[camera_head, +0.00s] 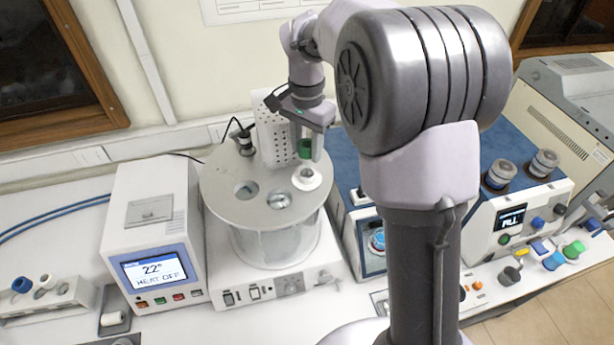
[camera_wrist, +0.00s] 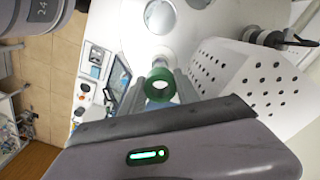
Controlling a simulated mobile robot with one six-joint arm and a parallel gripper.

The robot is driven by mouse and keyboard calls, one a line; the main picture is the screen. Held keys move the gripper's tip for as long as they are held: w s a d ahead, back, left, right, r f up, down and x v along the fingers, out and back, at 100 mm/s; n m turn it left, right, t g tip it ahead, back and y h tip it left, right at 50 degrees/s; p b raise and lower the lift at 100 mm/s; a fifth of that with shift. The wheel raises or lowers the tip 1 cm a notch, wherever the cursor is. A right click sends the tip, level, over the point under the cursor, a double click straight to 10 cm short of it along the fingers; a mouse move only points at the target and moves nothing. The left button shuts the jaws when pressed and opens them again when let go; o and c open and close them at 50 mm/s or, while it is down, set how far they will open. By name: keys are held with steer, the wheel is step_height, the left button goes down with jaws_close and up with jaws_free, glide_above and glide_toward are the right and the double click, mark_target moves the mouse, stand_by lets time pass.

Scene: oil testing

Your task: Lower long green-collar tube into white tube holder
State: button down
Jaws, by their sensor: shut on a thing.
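My gripper (camera_head: 309,143) is above the right rear part of a round grey bath lid (camera_head: 232,205), pointing down. It is shut on the long green-collar tube, whose green collar (camera_head: 304,149) shows between the fingers. In the wrist view the collar (camera_wrist: 160,86) is a green ring seen from above, between the fingertips (camera_wrist: 164,78). The white tube holder (camera_head: 309,184) is a white ring on the lid, just below the collar in the head view. The tube's clear lower part is hard to make out, so I cannot tell whether its end is inside the holder.
A perforated white panel (camera_head: 270,130) stands close behind the gripper; it also fills the right of the wrist view (camera_wrist: 240,75). The lid has open holes (camera_head: 246,190) to the left. A heater control box (camera_head: 150,225) stands left, and a blue-topped instrument (camera_head: 350,165) right.

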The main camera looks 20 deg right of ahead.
mark_target(307, 161)
steer(key=shift+f, duration=0.15)
steer(key=shift+f+b, duration=1.5)
steer(key=shift+f, duration=0.6)
steer(key=shift+f, duration=0.2)
steer(key=shift+r, duration=0.1)
steer(key=c, duration=0.8)
jaws_free()
